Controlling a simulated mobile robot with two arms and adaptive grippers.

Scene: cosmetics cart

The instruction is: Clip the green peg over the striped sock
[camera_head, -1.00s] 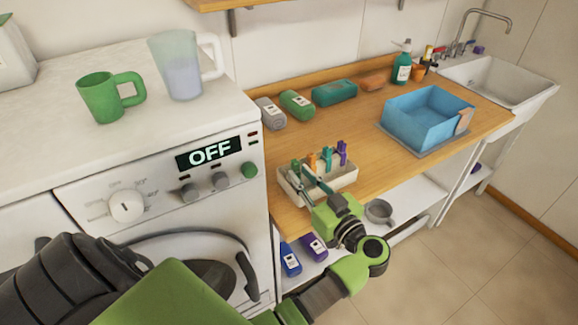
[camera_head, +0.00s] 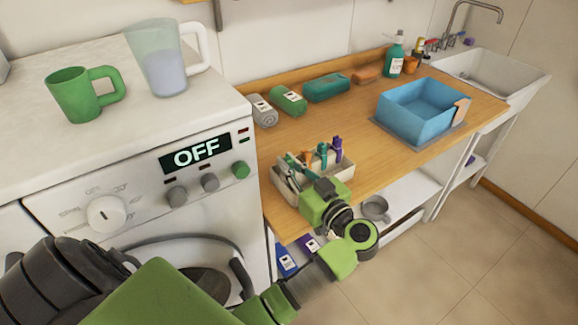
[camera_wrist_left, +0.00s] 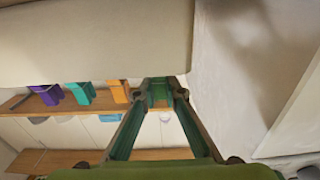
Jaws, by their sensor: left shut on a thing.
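My left gripper (camera_head: 289,167) is at the left end of a pale peg box (camera_head: 318,194) on the front of the wooden counter. In the left wrist view its fingers (camera_wrist_left: 161,90) converge on a green peg (camera_wrist_left: 158,97) and are shut on it. Orange (camera_head: 307,158), teal (camera_head: 322,153) and purple (camera_head: 338,149) pegs stand along the box rim to the right of the gripper. They also show in the left wrist view, to the left of the fingers. I cannot make out the striped sock. My right gripper is not in view.
The washing machine (camera_head: 140,180) stands left of the counter, with a green mug (camera_head: 78,95) and a jug (camera_head: 160,60) on top. Rolled cloths (camera_head: 288,100) lie at the back. A blue basin (camera_head: 415,112) is to the right. The counter's middle is clear.

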